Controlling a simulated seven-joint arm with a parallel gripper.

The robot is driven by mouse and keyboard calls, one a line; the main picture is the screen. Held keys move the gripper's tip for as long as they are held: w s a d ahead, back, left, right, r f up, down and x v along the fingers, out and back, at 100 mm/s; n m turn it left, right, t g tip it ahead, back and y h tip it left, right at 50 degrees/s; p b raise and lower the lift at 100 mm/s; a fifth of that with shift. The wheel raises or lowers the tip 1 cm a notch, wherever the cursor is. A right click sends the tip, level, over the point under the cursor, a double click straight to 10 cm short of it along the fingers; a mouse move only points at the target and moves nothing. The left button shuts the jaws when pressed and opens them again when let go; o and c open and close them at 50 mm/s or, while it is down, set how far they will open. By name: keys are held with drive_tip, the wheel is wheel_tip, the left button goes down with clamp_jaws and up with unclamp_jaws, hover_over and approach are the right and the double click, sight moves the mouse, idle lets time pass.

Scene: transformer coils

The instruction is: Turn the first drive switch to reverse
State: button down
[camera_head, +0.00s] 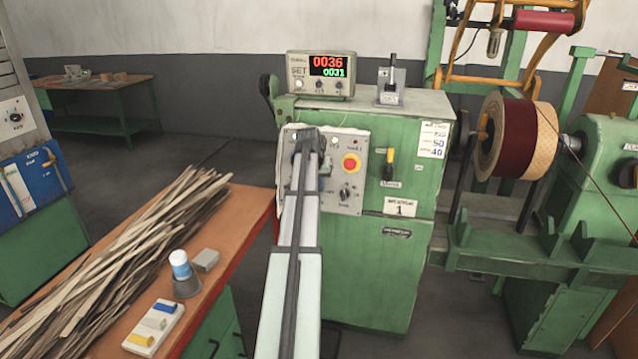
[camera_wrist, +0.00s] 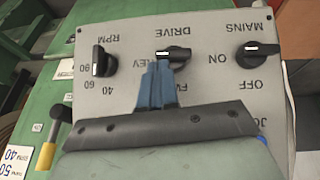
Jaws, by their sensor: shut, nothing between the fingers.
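The first machine is a green cabinet (camera_head: 325,262) with a plate reading 1 and a grey control panel (camera_head: 345,200). In the wrist view the panel is upside down. The black drive switch (camera_wrist: 181,54) sits under the DRIVE label, with REV at left and partly hidden FW lettering below. Its handle lies roughly level, with a white mark toward its left end; I cannot tell its exact setting. My gripper (camera_wrist: 162,66) has its blue fingers shut and empty, right at the switch, overlapping its lower edge. Contact is unclear. In the head view my arm hides the switch.
The MAINS knob (camera_wrist: 258,49) and RPM knob (camera_wrist: 104,61) flank the drive switch. A red stop button (camera_head: 351,163) and yellow-handled lever (camera_head: 389,163) are nearby. A bench (camera_head: 240,212) with wood strips stands left; a coil winder (camera_head: 510,135) stands right.

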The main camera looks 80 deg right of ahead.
drive_tip(key=shift+r, duration=0.2)
idle(0.6)
drive_tip(key=shift+r, duration=0.65)
drive_tip(key=v, duration=0.9)
drive_tip(key=shift+s+a+r, duration=0.2)
drive_tip(key=shift+s+r, duration=0.1)
drive_tip(key=shift+s, duration=0.05)
